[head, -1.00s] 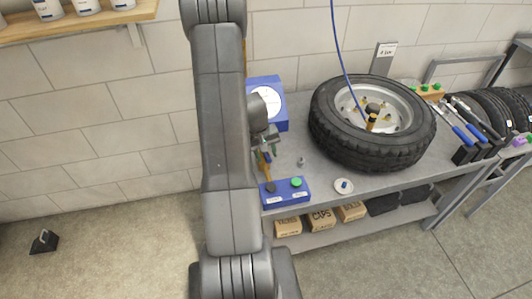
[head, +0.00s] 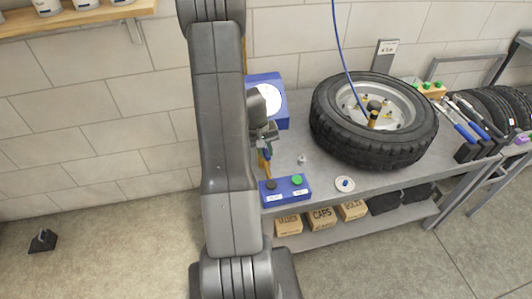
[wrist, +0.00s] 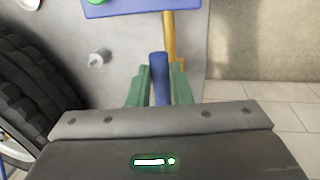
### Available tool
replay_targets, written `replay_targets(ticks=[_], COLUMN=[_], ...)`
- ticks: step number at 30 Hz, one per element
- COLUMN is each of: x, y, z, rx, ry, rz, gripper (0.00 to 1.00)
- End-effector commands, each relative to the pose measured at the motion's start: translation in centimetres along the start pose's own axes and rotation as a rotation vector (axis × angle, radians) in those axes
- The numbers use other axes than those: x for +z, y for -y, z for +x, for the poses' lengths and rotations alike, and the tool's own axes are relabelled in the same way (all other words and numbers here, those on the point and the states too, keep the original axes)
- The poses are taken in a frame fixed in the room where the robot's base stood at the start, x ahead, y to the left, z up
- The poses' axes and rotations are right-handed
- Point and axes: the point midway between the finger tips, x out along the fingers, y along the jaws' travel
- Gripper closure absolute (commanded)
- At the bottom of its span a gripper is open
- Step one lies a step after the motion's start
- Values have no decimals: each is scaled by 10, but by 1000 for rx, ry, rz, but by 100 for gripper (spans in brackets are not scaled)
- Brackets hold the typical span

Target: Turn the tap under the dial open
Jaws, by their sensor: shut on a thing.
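The dial (head: 267,101) is a white round face on a blue box at the back left of the bench. My gripper (head: 266,142) is below and in front of it, partly hidden by my arm. In the wrist view my gripper (wrist: 159,88) has its green fingers on both sides of the tap's blue lever (wrist: 159,66), shut on it. The lever lies alongside a brass pipe (wrist: 169,38), which also shows in the head view (head: 262,166). The tap's body is hidden behind the gripper, and I cannot read the dial.
A blue button box (head: 285,190) with a green and a dark button sits at the bench's front edge. A tyre (head: 372,120) on its rim fills the bench middle.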

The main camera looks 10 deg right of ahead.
Motion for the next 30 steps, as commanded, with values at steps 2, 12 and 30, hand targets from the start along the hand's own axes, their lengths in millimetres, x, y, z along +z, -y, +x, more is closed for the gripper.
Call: replay_targets(ticks=[2, 12, 30], x=[0, 0, -2], y=[0, 0, 0], z=[-1, -1, -52], rx=[-1, -1, 0], ry=[-1, -1, -7], rz=[3, 2, 2], gripper=[100, 59, 59])
